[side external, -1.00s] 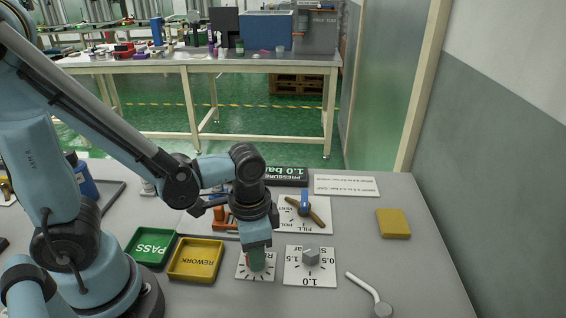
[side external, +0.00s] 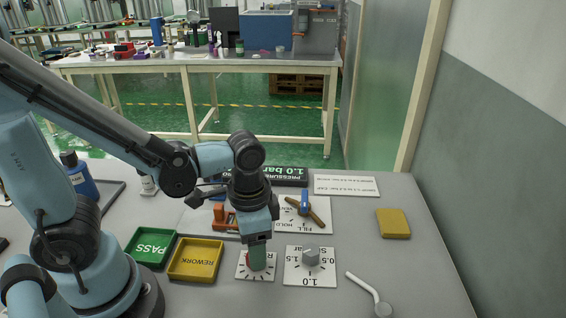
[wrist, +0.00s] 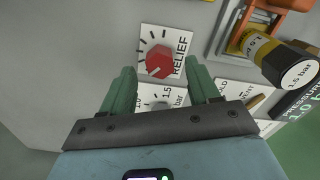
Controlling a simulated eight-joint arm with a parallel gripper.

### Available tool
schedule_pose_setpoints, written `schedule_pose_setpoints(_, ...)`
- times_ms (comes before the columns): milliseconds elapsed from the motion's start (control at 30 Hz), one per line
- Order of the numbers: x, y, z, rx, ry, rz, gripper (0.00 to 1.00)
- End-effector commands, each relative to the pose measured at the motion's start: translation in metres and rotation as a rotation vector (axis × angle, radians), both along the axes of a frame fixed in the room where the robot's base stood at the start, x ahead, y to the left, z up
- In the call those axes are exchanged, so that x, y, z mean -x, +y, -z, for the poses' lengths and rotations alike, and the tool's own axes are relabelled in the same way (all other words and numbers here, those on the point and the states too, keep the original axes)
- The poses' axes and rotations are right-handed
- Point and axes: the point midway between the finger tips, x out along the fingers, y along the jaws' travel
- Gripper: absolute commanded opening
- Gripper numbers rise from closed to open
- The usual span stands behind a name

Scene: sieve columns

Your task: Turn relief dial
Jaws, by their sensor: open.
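The relief dial is a red knob (wrist: 159,62) on a white plate (wrist: 181,34) marked RELIEF, with black ticks around it. In the side view its plate (side external: 243,274) lies on the table, and the knob is mostly hidden behind my fingers. My gripper (side external: 257,264) points down over this plate. Its green fingers are open, and in the wrist view the knob appears in the gap between and beyond the fingertips. I cannot tell whether either finger touches the knob.
A plate with a grey knob (side external: 310,257) lies close on the right. Behind it is a blue and brown valve handle (side external: 304,205). A yellow REWORK tray (side external: 196,276) and green PASS tray (side external: 150,265) lie left.

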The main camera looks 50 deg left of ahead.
Motion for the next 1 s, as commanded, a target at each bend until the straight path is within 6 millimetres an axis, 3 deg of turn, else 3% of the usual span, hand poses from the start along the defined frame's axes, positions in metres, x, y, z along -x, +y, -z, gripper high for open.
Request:
schedule_pose_setpoints(700,0.000,0.000,-0.084,0.000,0.000,0.000,0.61)
schedule_pose_setpoints(1000,0.000,0.000,-0.100,0.000,0.000,0.000,0.61)
